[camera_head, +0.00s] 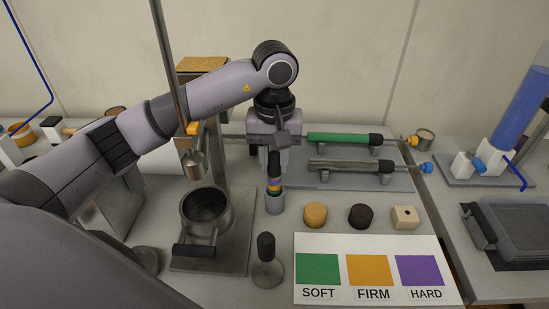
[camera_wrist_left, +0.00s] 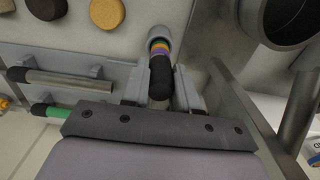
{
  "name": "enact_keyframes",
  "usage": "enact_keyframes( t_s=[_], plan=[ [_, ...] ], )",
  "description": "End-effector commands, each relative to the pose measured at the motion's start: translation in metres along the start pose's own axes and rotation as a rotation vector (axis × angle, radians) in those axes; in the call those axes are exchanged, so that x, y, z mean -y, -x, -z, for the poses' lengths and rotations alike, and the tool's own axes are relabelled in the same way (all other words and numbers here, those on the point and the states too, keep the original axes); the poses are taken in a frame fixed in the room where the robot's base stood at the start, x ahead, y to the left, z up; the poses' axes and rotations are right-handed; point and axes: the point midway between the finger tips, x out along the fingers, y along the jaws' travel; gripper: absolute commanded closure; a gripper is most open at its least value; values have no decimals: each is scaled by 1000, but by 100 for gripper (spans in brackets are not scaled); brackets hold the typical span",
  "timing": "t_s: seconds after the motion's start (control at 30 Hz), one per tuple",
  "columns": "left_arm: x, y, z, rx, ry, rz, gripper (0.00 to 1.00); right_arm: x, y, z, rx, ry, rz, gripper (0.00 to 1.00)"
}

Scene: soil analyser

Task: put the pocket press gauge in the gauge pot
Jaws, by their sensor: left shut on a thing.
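The pocket press gauge (camera_head: 274,172) has a dark grip and purple, orange and green bands. It stands about upright, its lower end at the mouth of the small grey gauge pot (camera_head: 274,204). In the left wrist view the gauge (camera_wrist_left: 160,74) lines up with the pot (camera_wrist_left: 160,33), and its banded end appears inside the rim; how deep is hidden. My left gripper (camera_head: 274,158) is shut on the upper part of the gauge, above the pot. Its fingers (camera_wrist_left: 160,98) flank the gauge in the wrist view. My right gripper is not in view.
A rack (camera_head: 400,180) with green-handled and grey-handled tools stands close right of the gripper. A metal stand with a cup (camera_head: 207,207) is close left. Soil samples (camera_head: 315,214), a colour card (camera_head: 368,292) and a black-handled tamper (camera_head: 266,262) lie in front.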

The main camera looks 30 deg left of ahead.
Motion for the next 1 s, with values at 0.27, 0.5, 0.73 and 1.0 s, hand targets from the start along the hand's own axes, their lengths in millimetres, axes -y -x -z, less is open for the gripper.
enact_keyframes(
  t_s=[0.27,0.5,0.73,1.0],
  plan=[
    [0,-2,0,-2,0,-1,100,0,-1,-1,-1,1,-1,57],
    [0,-3,0,-2,0,-1,46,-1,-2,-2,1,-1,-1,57],
    [0,-2,0,-2,0,-1,46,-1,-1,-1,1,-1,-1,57],
    [0,30,1,-8,-1,-3,46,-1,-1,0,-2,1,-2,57]
  ],
)
